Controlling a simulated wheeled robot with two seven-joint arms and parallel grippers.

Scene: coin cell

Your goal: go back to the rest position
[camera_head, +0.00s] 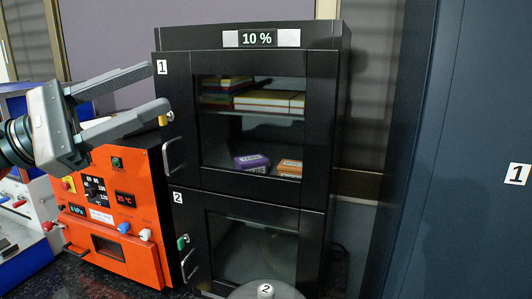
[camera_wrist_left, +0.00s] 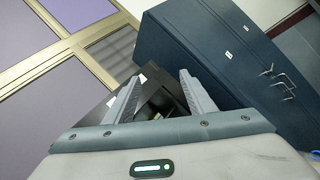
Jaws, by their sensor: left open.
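My left gripper (camera_head: 160,89) comes in from the left in the head view, in front of the upper left edge of the black cabinet. Its two grey fingers are spread apart with nothing between them. In the left wrist view the open fingers (camera_wrist_left: 160,88) point toward the dark cabinet top. The black two-door cabinet (camera_head: 318,120) has a "10 %" display on top. Its upper door, marked 1, and lower door, marked 2, look closed. My right gripper is not in view.
An orange oven (camera_head: 135,205) with dials stands left of the cabinet, beside a blue and white machine (camera_head: 35,240). Boxes (camera_head: 270,101) lie behind the upper glass. A round lid marked 2 (camera_head: 266,291) is at the bottom. A tall blue cabinet (camera_head: 465,150) stands at the right.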

